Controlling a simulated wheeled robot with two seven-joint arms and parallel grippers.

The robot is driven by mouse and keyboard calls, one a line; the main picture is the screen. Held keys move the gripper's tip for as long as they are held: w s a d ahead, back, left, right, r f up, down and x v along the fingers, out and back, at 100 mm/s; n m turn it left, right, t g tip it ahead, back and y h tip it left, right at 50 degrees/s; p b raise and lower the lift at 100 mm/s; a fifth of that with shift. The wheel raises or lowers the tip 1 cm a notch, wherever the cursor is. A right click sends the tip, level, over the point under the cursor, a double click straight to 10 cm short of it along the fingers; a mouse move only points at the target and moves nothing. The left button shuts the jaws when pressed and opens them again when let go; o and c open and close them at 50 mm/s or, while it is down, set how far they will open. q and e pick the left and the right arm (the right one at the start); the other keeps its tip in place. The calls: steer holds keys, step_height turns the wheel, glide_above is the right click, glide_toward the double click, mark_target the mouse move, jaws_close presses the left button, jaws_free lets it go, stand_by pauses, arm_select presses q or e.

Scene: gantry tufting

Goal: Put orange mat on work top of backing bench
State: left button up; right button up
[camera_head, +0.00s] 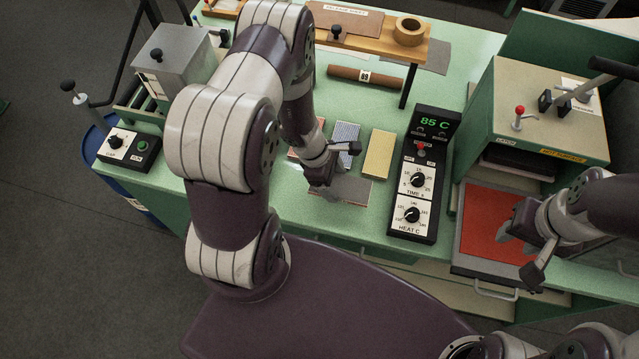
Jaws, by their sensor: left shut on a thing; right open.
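The green work top (270,170) of the bench spreads across the middle of the view. My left gripper (328,193) is low over its front part, shut on a thin grey piece with a reddish-orange edge (352,190). The jaws partly hide this piece, and I cannot tell whether it is the orange mat or whether it touches the bench. Behind the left wrist, an orange-pink mat (318,128) shows only in part. My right gripper (522,245) is open at the right, over a red pad (488,222).
A control box (424,175) reading 85 C stands right of the mats. A press (540,110) with levers stands further right, above the red pad's tray. A wooden shelf (375,40) holding a tape roll (409,30) and a grey machine (175,65) stand at the back.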

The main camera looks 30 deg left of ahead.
arm_select(q)
steer(key=a, duration=0.1)
steer(key=s+f, duration=0.1)
steer(key=a, duration=0.1)
steer(key=shift+s+a+f, duration=0.25)
steer(key=shift+s+a, duration=0.05)
steer(key=shift+a, duration=0.05)
step_height(320, 180, down, 4)
steer(key=shift+s+r+p, duration=0.1)
steer(key=shift+p, duration=0.45)
steer(key=shift+f, duration=0.35)
steer(key=o, duration=1)
steer(key=shift+o, duration=0.2)
arm_select(e)
steer(key=shift+s+a+r, duration=0.1)
steer(key=shift+a+r, duration=0.05)
steer(key=shift+r, duration=0.5)
